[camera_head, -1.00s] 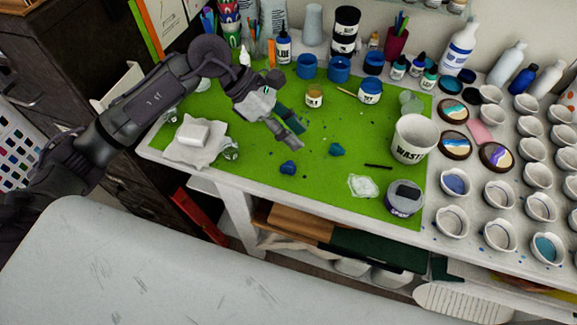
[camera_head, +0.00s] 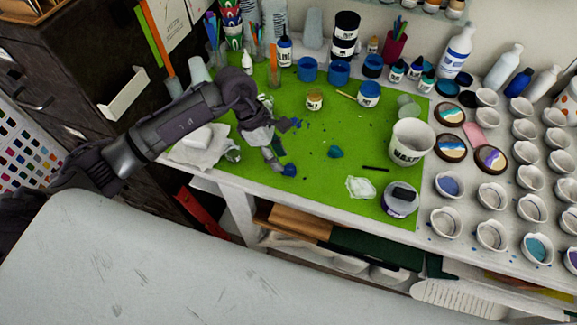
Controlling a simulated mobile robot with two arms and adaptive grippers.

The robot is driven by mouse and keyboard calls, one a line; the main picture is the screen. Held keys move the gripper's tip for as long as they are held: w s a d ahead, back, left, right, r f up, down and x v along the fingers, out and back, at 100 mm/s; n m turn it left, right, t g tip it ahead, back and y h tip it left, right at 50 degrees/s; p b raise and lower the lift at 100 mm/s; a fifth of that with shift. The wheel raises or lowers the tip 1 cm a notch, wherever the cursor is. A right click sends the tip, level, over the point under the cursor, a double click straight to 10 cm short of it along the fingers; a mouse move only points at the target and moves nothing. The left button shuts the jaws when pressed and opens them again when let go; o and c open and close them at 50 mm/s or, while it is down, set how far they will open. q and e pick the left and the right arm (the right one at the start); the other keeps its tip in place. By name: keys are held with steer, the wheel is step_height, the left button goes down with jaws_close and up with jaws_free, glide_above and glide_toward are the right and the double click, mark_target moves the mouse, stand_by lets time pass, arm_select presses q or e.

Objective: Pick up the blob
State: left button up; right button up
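A dark blue blob (camera_head: 289,170) lies on the green mat (camera_head: 320,195) near its front edge. A teal blob (camera_head: 335,152) lies on the mat to its right. My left gripper (camera_head: 285,147) reaches in from the left, pointing down at the mat, with its fingers spread apart. Its nearer fingertip is right beside the dark blue blob and overlaps its upper left side in the picture; I cannot tell whether they touch. The other fingertip is farther back, above the mat. Nothing shows between the fingers. My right gripper is not in view.
Blue cups and bottles line the back. Several small white cups (camera_head: 446,222) fill the right of the table. A crumpled white cloth (camera_head: 198,153) lies left of the gripper.

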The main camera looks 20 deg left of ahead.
mark_target(288, 168)
arm_select(q)
steer(key=d+f+p, duration=0.1)
steer(key=d+f, duration=0.1)
steer(key=shift+d+f, duration=0.15)
steer(key=shift+f, duration=0.55)
steer(key=shift+w, duration=0.1)
jaws_close()
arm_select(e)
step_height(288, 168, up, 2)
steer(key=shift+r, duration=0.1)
arm_select(q)
steer(key=shift+r, duration=0.1)
steer(key=shift+r, duration=0.45)
step_height(288, 168, up, 2)
steer(key=shift+r+b, duration=0.25)
steer(key=shift+b, duration=0.65)
steer(key=s+d+r+b, duration=0.4)
steer(key=d+r, duration=0.3)
steer(key=d, duration=0.4)
steer(key=shift+w+a+r+p, duration=0.1)
steer(key=shift+w+r+p, duration=0.25)
steer(key=shift+r, duration=0.55)
steer(key=shift+w+d+r+p, duration=0.1)
steer(key=shift+w+r+p, duration=0.25)
steer(key=shift+r, duration=0.6)
steer(key=shift+w+a+r+p, duration=0.1)
steer(key=shift+w+r+p, duration=0.25)
steer(key=shift+r, duration=0.55)
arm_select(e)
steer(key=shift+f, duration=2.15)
